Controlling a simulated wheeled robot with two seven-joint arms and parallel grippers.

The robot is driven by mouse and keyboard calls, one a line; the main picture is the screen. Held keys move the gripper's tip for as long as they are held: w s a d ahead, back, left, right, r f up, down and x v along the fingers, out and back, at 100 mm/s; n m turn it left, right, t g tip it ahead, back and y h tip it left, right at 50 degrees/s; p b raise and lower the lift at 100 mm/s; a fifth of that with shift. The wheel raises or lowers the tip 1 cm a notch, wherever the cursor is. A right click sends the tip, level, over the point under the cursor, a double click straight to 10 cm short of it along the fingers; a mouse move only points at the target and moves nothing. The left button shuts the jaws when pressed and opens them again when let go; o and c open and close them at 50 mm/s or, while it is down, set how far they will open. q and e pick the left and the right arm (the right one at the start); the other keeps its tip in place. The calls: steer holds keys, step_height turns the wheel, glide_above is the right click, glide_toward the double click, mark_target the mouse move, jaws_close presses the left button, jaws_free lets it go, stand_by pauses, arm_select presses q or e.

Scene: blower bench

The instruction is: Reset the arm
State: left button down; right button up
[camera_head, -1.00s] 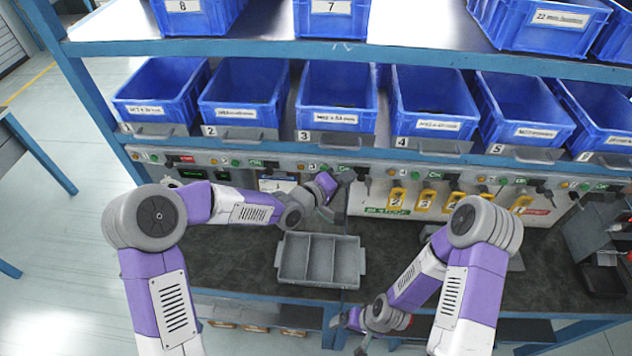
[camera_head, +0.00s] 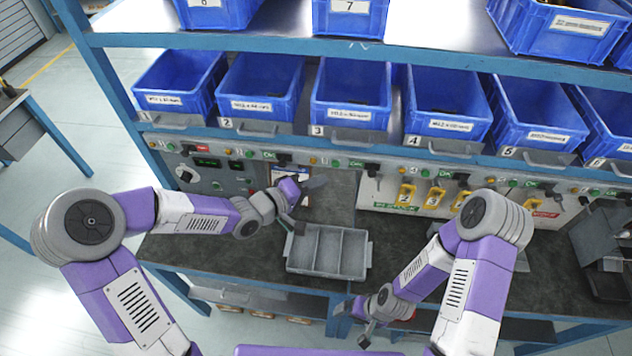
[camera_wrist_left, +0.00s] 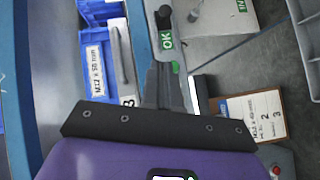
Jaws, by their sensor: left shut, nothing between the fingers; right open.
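My left gripper (camera_head: 316,183) is in front of the control panel, above and behind the grey tray (camera_head: 291,262). It is shut and empty; its dark fingers also show in the left wrist view (camera_wrist_left: 166,85), pointing up the picture. My right gripper (camera_head: 362,325) hangs low at the front edge of the bench, right of and nearer than the tray. It is open and small in the picture, with nothing seen in it. The grey tray has three empty compartments and lies on the dark bench top.
A row of blue bins (camera_head: 352,97) stands on the shelf above the panel. Yellow-handled tools (camera_head: 406,195) hang on the panel at right. A clipboard card (camera_wrist_left: 255,115) shows near my left fingers. Dark bench top (camera_head: 200,250) is clear left of the tray.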

arm_select(q)
steer(key=shift+f, duration=0.1)
steer(key=s+a+f+g+y+b, duration=0.1)
steer(key=s+f+g+y, duration=0.1)
steer(key=s+f, duration=0.3)
steer(key=s+a+f+m+g+y+b, duration=0.1)
steer(key=s+f, duration=0.3)
steer(key=f, duration=1)
steer(key=s+a+f+g+y+b, duration=0.1)
steer(key=s+f, duration=0.4)
steer(key=f, duration=0.5)
steer(key=shift+s+a+f+m+g+y, duration=0.15)
steer(key=shift+a+g+y, duration=0.25)
steer(key=shift+g, duration=0.25)
steer(key=shift+s+a+f+m+g+y, duration=0.15)
steer(key=shift+a+g+y, duration=0.1)
steer(key=shift+g+y, duration=0.35)
steer(key=s+a+f+m+g+y+b, duration=0.1)
steer(key=s+a+f+g, duration=0.1)
steer(key=s+f, duration=0.3)
steer(key=s+g, duration=0.1)
steer(key=s, duration=0.2)
steer(key=shift+s+a+f, duration=0.25)
steer(key=shift+s+a, duration=0.1)
